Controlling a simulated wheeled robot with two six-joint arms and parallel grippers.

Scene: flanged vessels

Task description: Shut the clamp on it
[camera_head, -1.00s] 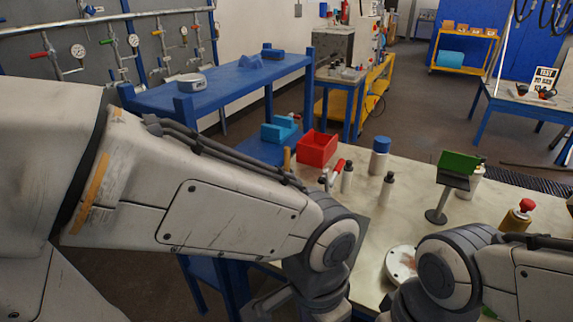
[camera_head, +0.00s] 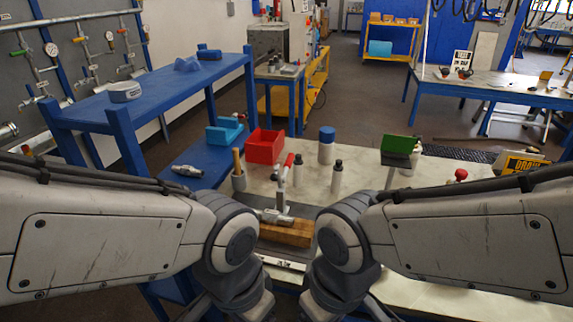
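A toggle clamp with a raised red handle (camera_head: 289,160) stands on the pale table in the middle of the head view. Its handle points up, and its metal body (camera_head: 282,190) is below. Just in front, a metal cylindrical piece (camera_head: 272,216) lies by a wooden block (camera_head: 290,234); I cannot tell whether the clamp touches either. Both my forearms reach in from the sides, with the wrists on either side of the block. My wrists bend down at the bottom edge, and my fingertips are out of the picture.
A metal fitting (camera_head: 187,171) lies on blue shelving.

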